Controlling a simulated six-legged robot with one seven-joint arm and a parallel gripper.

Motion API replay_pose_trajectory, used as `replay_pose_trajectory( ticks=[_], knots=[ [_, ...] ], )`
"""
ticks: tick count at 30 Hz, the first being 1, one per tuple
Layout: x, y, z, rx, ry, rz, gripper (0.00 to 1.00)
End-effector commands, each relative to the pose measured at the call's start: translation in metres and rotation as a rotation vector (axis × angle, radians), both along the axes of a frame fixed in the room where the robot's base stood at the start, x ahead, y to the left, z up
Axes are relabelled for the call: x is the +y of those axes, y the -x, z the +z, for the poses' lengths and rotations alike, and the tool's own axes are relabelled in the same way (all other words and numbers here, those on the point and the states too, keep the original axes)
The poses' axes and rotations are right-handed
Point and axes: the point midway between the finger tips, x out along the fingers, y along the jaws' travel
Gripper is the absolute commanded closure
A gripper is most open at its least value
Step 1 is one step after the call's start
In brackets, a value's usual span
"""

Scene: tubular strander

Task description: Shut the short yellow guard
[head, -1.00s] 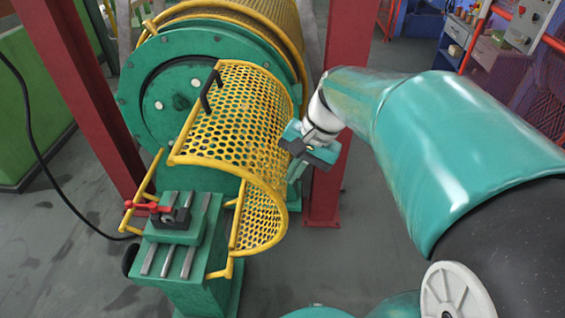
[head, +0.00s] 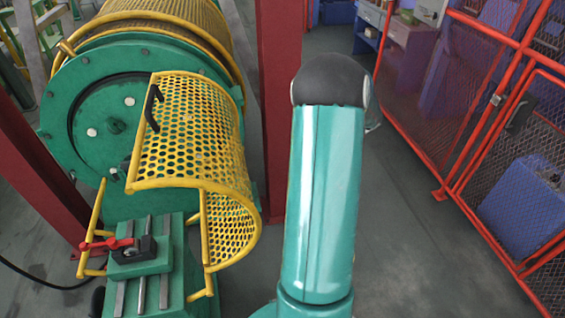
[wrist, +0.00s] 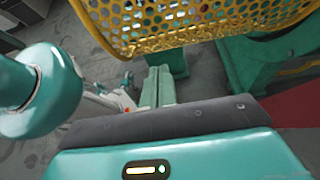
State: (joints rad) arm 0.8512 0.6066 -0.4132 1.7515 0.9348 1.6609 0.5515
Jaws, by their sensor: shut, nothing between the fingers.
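The short yellow guard (head: 190,140) is a curved perforated sheet with a black handle (head: 152,108) on its left edge. It stands in front of the green round end plate (head: 75,130), arching toward the right, with its left side open over the green bed. In the wrist view its mesh and yellow rim (wrist: 190,35) cross the top. My gripper (wrist: 165,122) shows in the wrist view as a teal body with a dark edge, shut and empty, apart from the guard. In the head view my arm stands right of the guard and its gripper is hidden.
A green bed (head: 150,265) with a red-handled clamp (head: 110,243) stands in front of the guard. A longer yellow mesh cover (head: 190,20) lies behind. A dark red post (head: 280,100) rises behind my arm. A red-framed mesh fence (head: 480,150) stands right; floor between is clear.

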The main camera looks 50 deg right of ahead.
Motion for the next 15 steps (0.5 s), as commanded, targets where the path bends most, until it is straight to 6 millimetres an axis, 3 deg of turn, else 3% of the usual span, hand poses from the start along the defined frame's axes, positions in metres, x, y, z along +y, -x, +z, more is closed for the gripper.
replay_pose_trajectory(
  ticks=[15],
  knots=[
    [0.068,-0.048,-0.048,0.0,0.002,0.008,1.0]
  ],
)
